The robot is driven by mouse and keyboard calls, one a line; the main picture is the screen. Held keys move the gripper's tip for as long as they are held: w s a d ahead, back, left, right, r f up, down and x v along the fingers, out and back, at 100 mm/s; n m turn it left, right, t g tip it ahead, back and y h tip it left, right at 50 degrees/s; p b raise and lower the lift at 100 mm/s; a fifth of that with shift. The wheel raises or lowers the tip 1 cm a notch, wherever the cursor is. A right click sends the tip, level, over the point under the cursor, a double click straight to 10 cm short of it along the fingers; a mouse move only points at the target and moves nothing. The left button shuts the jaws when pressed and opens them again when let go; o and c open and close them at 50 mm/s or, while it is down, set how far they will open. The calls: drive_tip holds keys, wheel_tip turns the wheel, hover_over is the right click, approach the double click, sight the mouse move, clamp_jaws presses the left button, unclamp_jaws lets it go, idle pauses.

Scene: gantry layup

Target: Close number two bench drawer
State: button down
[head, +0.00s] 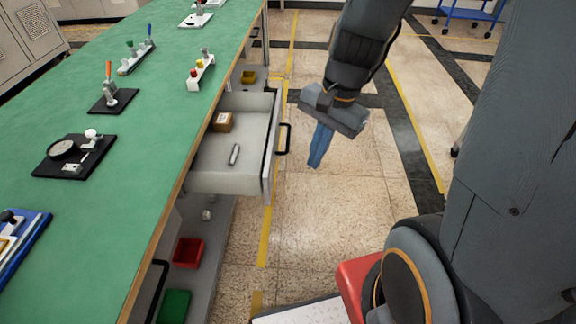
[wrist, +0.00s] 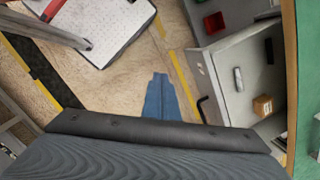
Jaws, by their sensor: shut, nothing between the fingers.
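An open grey drawer (head: 269,150) sticks out from under the green bench, with a dark handle (head: 286,139) on its front. A small brown box (head: 222,121) and a grey cylindrical part (head: 234,154) lie inside it. The drawer also shows at the right of the wrist view (wrist: 220,90), with its handle (wrist: 201,108) near my fingers. My gripper (head: 316,160) has blue fingers that are shut and empty. It is to the right of the drawer front in the head view, apart from the handle. Its fingers also show in the wrist view (wrist: 161,97). No drawer number is readable.
The green bench top (head: 110,200) carries several small fixtures and tools. A lower shelf holds a red bin (head: 188,252), a green bin (head: 174,305) and a yellow bin (head: 248,77). Another dark handle (head: 157,290) is nearer.

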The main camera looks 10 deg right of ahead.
drive_tip(key=w+d+f+m+t+y, duration=0.1)
drive_tip(key=w+f+m+y, duration=0.15)
drive_tip(key=w+m, duration=0.6)
drive_tip(key=a+f+m+b, duration=0.2)
drive_tip(key=a+f+m, duration=0.1)
drive_tip(key=a+f, duration=0.4)
drive_tip(key=shift+w+f, duration=0.15)
drive_tip(key=shift+f, duration=1.05)
drive_tip(key=shift+a+h, duration=0.2)
drive_tip(key=shift+h, duration=0.05)
